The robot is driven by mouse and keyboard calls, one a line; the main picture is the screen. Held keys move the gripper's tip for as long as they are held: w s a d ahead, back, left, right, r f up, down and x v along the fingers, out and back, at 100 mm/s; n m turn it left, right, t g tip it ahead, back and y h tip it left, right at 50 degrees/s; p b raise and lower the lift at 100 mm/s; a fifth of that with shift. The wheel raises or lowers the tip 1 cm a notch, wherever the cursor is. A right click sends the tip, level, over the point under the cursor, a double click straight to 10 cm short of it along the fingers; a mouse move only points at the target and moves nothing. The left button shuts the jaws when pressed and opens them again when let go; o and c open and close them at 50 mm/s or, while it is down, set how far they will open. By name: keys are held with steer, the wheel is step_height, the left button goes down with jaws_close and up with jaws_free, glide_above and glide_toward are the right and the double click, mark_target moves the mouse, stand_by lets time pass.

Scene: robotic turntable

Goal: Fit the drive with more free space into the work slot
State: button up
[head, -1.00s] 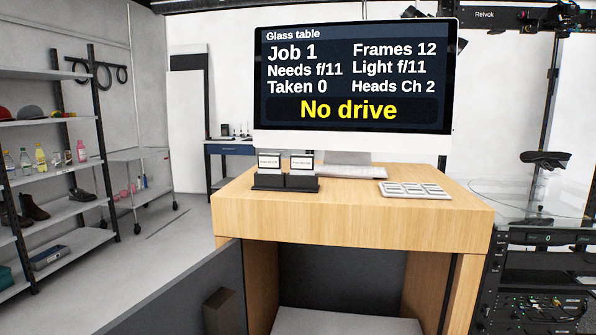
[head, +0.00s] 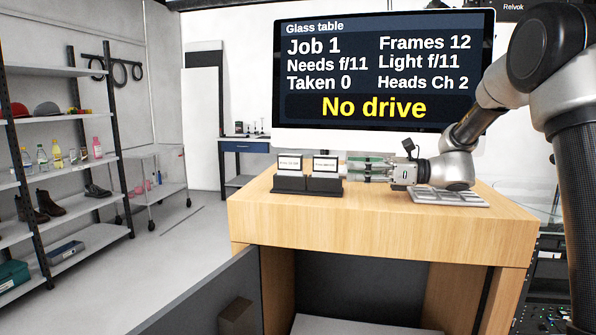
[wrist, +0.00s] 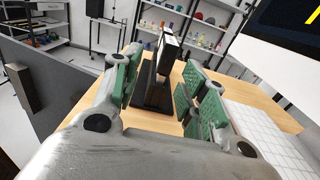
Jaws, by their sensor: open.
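Two drives stand upright side by side in a black holder on the wooden desk: a left drive (head: 289,162) and a right drive (head: 325,164). Each has a white label whose print is too small to read. The black holder (head: 306,191) sits at the desk's left end. My gripper (head: 350,169) comes in from the right, level with the drives, its green-padded fingers just right of the right drive. In the wrist view my gripper (wrist: 160,82) is open, with a dark drive (wrist: 166,52) beyond and between the fingers. I cannot make out which place is the work slot.
A monitor (head: 375,107) behind the holder reads "No drive", "Needs f/11", "Light f/11" and "Taken 0". A white gridded pad (head: 425,195) lies on the desk (head: 400,225) under my arm. An open grey door (head: 205,295) stands in front at left. Shelves (head: 70,120) are far left.

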mark_target(326, 172)
steer(key=a, duration=0.2)
steer(key=w+a, duration=0.1)
steer(key=a, duration=0.2)
steer(key=w+a, duration=0.1)
steer(key=a, duration=0.1)
steer(key=shift+w+a, duration=0.1)
steer(key=shift+a, duration=0.25)
jaws_close()
